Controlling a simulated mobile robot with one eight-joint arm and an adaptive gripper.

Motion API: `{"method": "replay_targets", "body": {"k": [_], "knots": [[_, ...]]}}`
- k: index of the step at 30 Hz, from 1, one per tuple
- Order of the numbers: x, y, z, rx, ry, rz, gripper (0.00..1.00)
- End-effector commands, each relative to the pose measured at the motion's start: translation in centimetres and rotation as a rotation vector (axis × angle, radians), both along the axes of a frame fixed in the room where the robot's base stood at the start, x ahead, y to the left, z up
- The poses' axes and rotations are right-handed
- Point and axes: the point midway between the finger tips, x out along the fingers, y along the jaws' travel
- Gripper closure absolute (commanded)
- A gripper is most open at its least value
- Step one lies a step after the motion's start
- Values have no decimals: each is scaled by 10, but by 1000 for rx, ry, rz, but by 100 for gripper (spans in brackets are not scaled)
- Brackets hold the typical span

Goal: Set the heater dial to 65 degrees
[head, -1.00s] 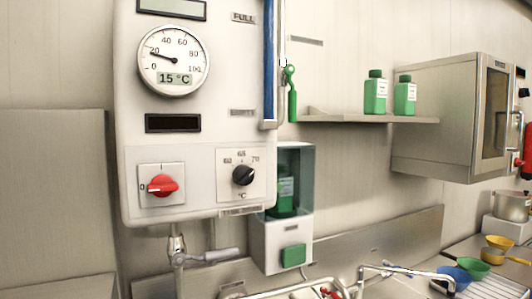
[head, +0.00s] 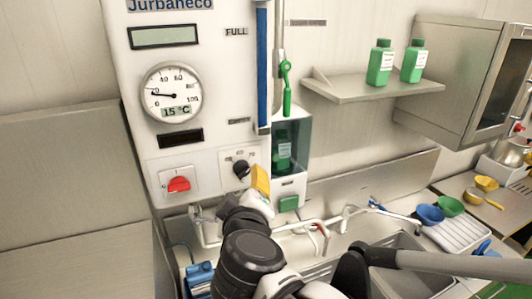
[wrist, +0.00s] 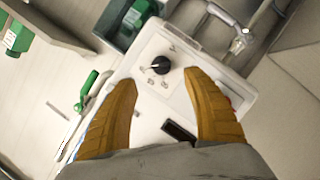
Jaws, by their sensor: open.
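The heater dial (head: 241,169) is a small black knob on a white plate low on the white heater box (head: 150,140). In the wrist view the dial (wrist: 160,65) lies just beyond and between my fingertips, with clear space around it. Its scale marks show but are too small to read, so I cannot tell its exact setting. My gripper (wrist: 160,80) is open and empty, with yellow fingers. In the head view one yellow finger of my gripper (head: 260,181) shows just right of and below the dial, partly hiding its plate.
A red switch (head: 178,184) is left of the dial. A round gauge (head: 172,92) above reads 15 °C. A dispenser (head: 290,160) with a green bottle is close on the right. Pipes and a sink (head: 385,255) lie below.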

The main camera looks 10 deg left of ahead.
Motion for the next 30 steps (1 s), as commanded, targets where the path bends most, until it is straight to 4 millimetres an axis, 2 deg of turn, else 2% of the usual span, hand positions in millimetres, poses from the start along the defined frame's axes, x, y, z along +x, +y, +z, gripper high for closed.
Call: {"method": "replay_targets", "body": {"k": [15, 21, 29, 30], "knots": [[82, 20, -24, 1, 2, -4, 41], [94, 24, -29, 1, 2, -3, 41], [95, 24, -29, 1, 2, -3, 41], [95, 24, -29, 1, 2, -3, 49]]}}
